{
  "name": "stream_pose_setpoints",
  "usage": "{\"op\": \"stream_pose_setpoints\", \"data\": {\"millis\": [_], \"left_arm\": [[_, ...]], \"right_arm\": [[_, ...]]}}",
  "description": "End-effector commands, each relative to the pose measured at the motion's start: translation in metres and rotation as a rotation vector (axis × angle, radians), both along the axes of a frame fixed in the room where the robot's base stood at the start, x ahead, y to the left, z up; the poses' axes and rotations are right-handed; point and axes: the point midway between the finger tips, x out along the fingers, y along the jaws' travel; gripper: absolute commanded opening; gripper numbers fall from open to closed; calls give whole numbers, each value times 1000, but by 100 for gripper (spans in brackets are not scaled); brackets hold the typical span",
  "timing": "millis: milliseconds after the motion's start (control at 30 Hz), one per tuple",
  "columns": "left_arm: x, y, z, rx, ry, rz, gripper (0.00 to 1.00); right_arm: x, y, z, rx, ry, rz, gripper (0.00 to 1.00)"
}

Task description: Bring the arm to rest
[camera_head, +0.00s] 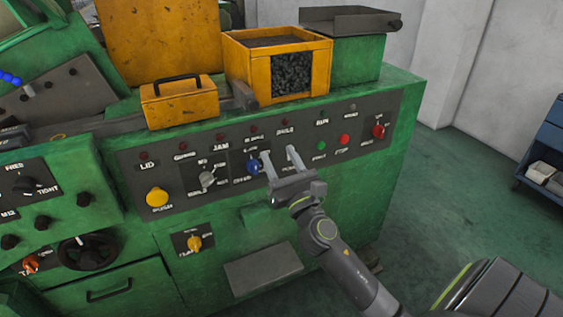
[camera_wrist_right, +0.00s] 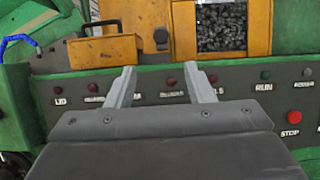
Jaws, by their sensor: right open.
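My right gripper (camera_head: 279,160) is open and empty in front of the green machine's control panel (camera_head: 228,146). Its two fingers point at the panel, close to a blue knob (camera_head: 253,166), with a grey lever knob (camera_head: 207,179) further left. I cannot tell whether a finger touches the blue knob. My right arm (camera_head: 338,254) reaches in from the lower right. My left gripper is not in view.
A yellow bin of dark parts (camera_head: 232,60) and a yellow toolbox (camera_head: 180,103) stand on the machine top. Green and red buttons (camera_head: 344,140) and a red knob (camera_head: 378,131) lie to the right. The floor (camera_head: 455,190) right of the machine is clear up to a blue cart (camera_head: 545,150).

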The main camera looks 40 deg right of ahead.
Motion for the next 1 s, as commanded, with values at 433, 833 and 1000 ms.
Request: {"op": "stream_pose_setpoints", "data": {"millis": [433,833,1000], "left_arm": [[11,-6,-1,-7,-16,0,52],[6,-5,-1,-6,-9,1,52],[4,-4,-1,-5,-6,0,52]], "right_arm": [[1,-1,-1,0,0,1,48],[13,-14,-69,221,121,37,48],[10,-33,-193,664,299,39,48]]}}
